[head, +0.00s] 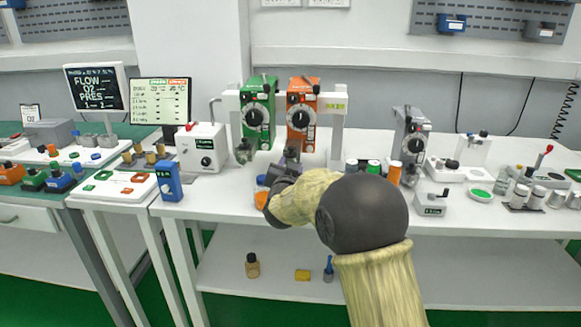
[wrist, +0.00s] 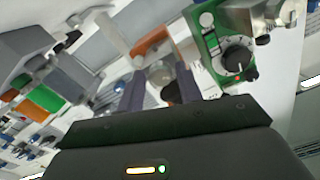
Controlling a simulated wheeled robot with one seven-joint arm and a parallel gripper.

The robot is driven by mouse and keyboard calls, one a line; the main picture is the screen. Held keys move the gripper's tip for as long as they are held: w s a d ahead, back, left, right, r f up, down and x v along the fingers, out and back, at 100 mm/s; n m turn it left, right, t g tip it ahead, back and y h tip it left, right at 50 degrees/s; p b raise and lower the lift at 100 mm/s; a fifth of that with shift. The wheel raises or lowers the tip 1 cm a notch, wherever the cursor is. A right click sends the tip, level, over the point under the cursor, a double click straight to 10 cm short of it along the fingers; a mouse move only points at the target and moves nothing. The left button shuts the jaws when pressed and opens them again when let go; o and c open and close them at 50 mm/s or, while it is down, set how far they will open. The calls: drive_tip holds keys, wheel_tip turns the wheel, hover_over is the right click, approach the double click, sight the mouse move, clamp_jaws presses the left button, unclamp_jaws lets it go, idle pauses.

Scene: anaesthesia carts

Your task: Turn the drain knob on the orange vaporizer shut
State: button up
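The orange vaporizer (head: 301,112) stands upright on the bench's back rail, with a black dial on its front. Its lower front, where a grey fitting (head: 292,152) shows, is partly behind my gripper (head: 286,166). In the wrist view an orange patch (wrist: 152,46) shows beyond my fingers. My gripper (wrist: 161,88) has its two dark fingers apart. A small dark part (wrist: 171,93) shows in the gap; I cannot tell whether it is the drain knob or whether the fingers touch it. The drain knob's setting is not readable.
The green vaporizer (head: 258,113) stands close at the left and also shows in the wrist view (wrist: 238,62). A grey vaporizer (head: 408,140) and several coloured-top containers stand to the right. A white box (head: 203,149) and a blue box (head: 169,181) are on the left.

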drive_tip(key=s, duration=1.7)
drive_tip(key=shift+s+a, duration=0.15)
drive_tip(key=shift+s, duration=0.05)
drive_tip(key=o, duration=0.3)
drive_tip(key=shift+r, duration=0.1)
drive_tip(key=n+p, duration=0.6)
drive_tip(key=n, duration=0.1)
drive_tip(key=shift+a+h+p, duration=0.3)
drive_tip(key=shift+p, duration=0.1)
